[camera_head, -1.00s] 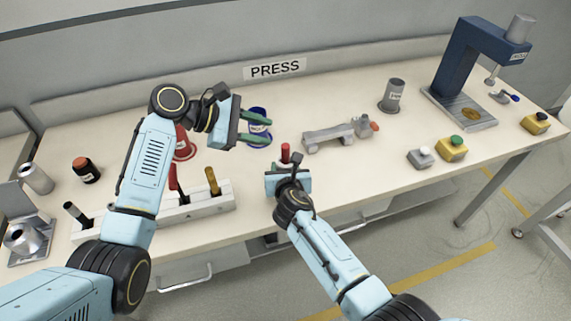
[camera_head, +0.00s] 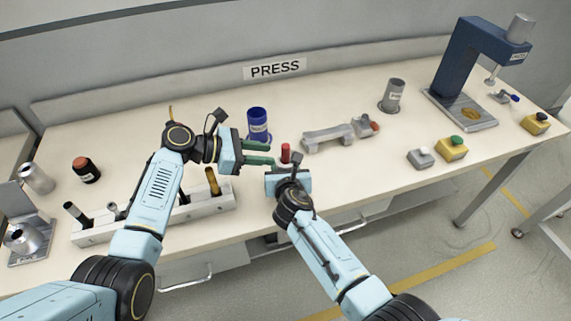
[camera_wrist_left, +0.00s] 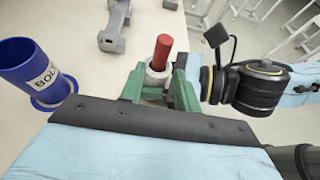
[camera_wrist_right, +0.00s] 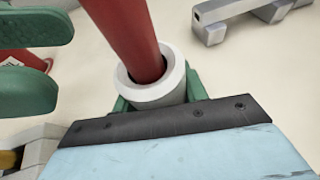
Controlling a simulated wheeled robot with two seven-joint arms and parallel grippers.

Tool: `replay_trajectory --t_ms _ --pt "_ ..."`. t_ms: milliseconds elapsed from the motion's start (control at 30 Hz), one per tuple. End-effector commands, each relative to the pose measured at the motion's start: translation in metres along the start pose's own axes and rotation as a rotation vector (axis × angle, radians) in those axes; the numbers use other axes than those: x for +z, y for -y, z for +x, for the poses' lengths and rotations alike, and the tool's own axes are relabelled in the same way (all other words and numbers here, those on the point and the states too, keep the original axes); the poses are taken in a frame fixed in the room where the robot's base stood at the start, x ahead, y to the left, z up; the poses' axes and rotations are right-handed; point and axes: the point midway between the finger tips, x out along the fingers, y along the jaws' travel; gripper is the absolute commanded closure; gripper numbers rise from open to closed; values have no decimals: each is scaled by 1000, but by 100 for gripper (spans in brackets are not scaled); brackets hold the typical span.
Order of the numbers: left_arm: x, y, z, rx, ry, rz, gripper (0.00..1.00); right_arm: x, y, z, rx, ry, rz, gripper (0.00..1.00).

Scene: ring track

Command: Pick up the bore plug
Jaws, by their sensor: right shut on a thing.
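A red rod (camera_head: 286,153), which I take to be the bore plug, stands in a grey sleeve. In the right wrist view the red rod (camera_wrist_right: 127,37) rises from the sleeve's hole (camera_wrist_right: 156,88). My right gripper (camera_head: 287,174) is shut on the sleeve, with its green fingers on either side. My left gripper (camera_head: 271,154) is open, its two green fingers pointing right at the rod from just left of it. In the left wrist view the rod (camera_wrist_left: 162,52) and sleeve (camera_wrist_left: 156,79) appear between the fingers. The rod's lower end is hidden inside the sleeve.
A blue labelled cylinder (camera_head: 257,123) stands behind my left gripper. A white rack (camera_head: 96,232) with handled tools lies partly under my left arm. A grey block (camera_head: 327,137) lies right of the rod. The press (camera_head: 466,60) stands at the far right.

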Motion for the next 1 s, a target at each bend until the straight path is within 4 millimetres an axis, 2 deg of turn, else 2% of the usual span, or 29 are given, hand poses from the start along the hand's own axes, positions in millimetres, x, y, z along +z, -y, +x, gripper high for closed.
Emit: replay_trajectory --t_ms 167,333,500,833,1000 --pt "1 0 13 -2 0 2 68 0 0 0 0 -1 0 80" --pt "2 0 42 -2 0 1 68 0 0 0 0 -1 0 80" --pt "2 0 62 -1 0 2 68 0 0 0 0 -1 0 79" --pt "0 0 67 0 -3 2 68 0 -1 0 2 0 0 80" --pt "0 0 67 0 -4 1 90 0 -1 0 2 0 1 80"
